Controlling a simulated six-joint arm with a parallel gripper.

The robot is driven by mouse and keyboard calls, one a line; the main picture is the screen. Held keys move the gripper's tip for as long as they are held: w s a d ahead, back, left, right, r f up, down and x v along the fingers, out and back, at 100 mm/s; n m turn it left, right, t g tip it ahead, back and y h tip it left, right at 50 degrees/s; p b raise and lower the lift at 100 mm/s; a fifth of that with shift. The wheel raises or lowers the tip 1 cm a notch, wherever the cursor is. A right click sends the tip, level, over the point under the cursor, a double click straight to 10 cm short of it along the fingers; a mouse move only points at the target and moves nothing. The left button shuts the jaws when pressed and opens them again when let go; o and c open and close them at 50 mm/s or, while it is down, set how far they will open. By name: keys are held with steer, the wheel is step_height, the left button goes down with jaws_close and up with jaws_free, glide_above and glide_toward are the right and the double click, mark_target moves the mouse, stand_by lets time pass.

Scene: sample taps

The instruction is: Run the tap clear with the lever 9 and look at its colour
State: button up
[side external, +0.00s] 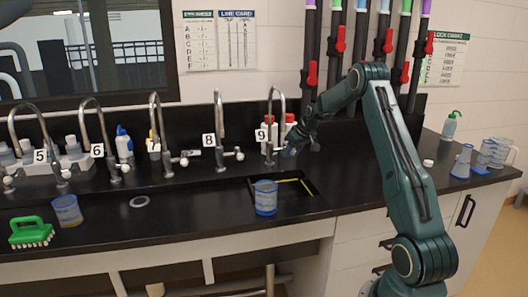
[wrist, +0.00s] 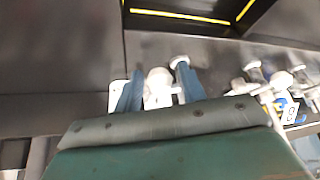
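Tap 9 (side external: 269,122), a grey gooseneck with a "9" plate (side external: 261,135), stands behind the sink. My gripper (side external: 290,150) is low at its right side and covers its lever in the side view. In the wrist view my gripper's two blue-grey fingers (wrist: 158,88) are apart, with a white tap part (wrist: 159,80), apparently the lever, between them. Gaps seem to show on both sides of it; contact is unclear. No water stream can be made out, so its colour cannot be told.
A blue-marked beaker (side external: 265,198) stands at the sink opening (side external: 300,190), which has yellow edging. Tap 8 (side external: 219,130) is to the left, with more taps beyond. A green brush (side external: 31,232) lies far left.

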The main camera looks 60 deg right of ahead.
steer(key=shift+d, duration=0.1)
steer(key=shift+s+d, duration=0.4)
steer(key=shift+d, duration=0.6)
steer(key=shift+s+d, duration=0.4)
steer(key=shift+d, duration=0.55)
steer(key=shift+s+d, duration=0.4)
steer(key=shift+d, duration=0.6)
steer(key=shift+a, duration=0.2)
stand_by(1.7)
steer(key=shift+w+a, duration=0.45)
steer(key=shift+a, duration=0.55)
steer(key=shift+w+a, duration=0.4)
steer(key=shift+a, duration=0.65)
steer(key=shift+w+a, duration=0.45)
steer(key=shift+a, duration=0.55)
steer(key=shift+s+d, duration=0.1)
steer(key=shift+d, duration=0.25)
steer(key=v, duration=0.7)
